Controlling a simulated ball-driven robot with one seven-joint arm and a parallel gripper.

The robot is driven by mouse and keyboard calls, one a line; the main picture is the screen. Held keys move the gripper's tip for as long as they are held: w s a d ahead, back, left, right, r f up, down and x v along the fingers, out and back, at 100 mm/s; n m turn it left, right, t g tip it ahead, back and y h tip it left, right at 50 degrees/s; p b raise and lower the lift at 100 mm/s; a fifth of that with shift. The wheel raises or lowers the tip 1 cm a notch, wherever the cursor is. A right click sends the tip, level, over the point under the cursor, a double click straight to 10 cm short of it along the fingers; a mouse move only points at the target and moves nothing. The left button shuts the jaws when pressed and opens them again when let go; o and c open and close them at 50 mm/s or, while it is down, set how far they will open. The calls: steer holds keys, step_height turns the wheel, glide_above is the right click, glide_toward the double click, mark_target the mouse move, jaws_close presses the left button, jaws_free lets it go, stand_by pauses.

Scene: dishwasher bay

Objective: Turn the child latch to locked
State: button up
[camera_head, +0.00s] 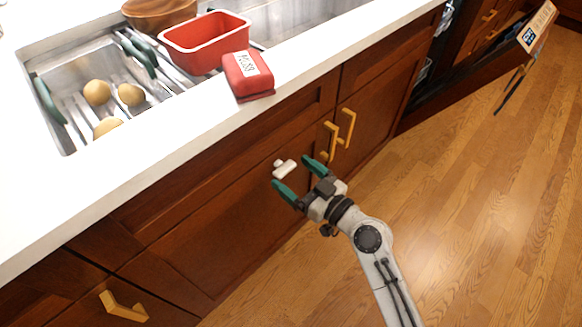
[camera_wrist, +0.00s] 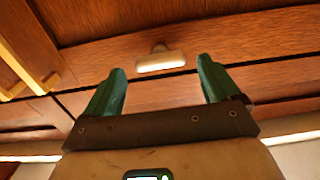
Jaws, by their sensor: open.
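The child latch (camera_head: 285,169) is a small white piece on the front of the brown cabinet door under the sink. It also shows in the wrist view (camera_wrist: 161,61), just beyond and between my fingertips. My gripper (camera_head: 292,172) is open, with its two green fingers spread on either side of the latch in the picture. In the wrist view the gripper (camera_wrist: 160,75) has nothing between its fingers, and a gap seems to remain before the latch. I cannot tell from its look whether the latch is locked.
Yellow door handles (camera_head: 330,141) stick out right of the latch. A drawer handle (camera_head: 123,307) is at lower left. Above, the white counter (camera_head: 200,118) overhangs, with a red packet (camera_head: 248,75) and red basin (camera_head: 205,42). The wooden floor (camera_head: 480,220) at right is clear.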

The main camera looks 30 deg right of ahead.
steer(key=shift+x, duration=1)
steer(key=shift+a, duration=0.1)
steer(key=c, duration=1.1)
steer(key=shift+o, duration=0.2)
